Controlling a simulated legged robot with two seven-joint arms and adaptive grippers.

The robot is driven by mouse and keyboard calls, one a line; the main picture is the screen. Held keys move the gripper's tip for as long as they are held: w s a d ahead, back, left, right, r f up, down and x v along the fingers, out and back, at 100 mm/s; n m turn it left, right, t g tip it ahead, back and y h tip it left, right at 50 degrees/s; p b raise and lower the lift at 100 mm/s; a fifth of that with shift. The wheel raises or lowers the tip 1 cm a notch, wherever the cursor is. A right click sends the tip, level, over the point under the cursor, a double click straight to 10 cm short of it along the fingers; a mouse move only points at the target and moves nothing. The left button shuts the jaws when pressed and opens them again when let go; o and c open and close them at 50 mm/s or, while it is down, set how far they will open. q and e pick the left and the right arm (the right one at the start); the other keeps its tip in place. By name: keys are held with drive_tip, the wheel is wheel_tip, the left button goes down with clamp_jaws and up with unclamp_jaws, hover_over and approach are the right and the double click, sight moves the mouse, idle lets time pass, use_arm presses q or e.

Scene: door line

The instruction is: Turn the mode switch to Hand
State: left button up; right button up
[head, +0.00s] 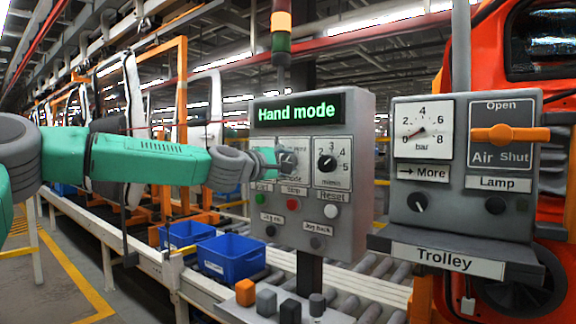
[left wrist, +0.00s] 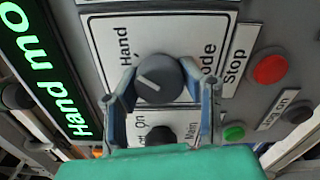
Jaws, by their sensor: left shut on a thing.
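The mode switch (left wrist: 160,80) is a round dark grey knob with a white pointer line, on a white plate marked Hand and Mode in the left wrist view. In the head view it shows partly behind my gripper (head: 288,162). My left gripper (left wrist: 163,88) is shut on the knob, one finger on each side. The pointer line is slanted; the other positions' labels are partly hidden by the fingers. The green-lit display (head: 297,110) above the switch reads "Hand mode". My right gripper is in neither view.
Beside the switch is a numbered dial (head: 327,163). Below are green, red (head: 293,204) and white buttons. A trolley panel (head: 460,165) with an orange handle (head: 510,134) stands to the right. Blue bins (head: 232,258) and small blocks (head: 266,302) lie below.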

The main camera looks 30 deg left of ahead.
use_arm(q)
drive_tip(key=shift+d+f+m, duration=0.1)
drive_tip(key=shift+f+m, duration=0.2)
drive_tip(key=o, duration=1.2)
drive_tip(key=shift+r, duration=0.1)
drive_tip(key=shift+s+r, duration=0.1)
drive_tip(key=shift+s, duration=0.25)
drive_tip(key=s, duration=0.7)
drive_tip(key=s+a, duration=0.1)
drive_tip(key=s, duration=0.3)
drive_tip(key=shift+s+a, duration=0.1)
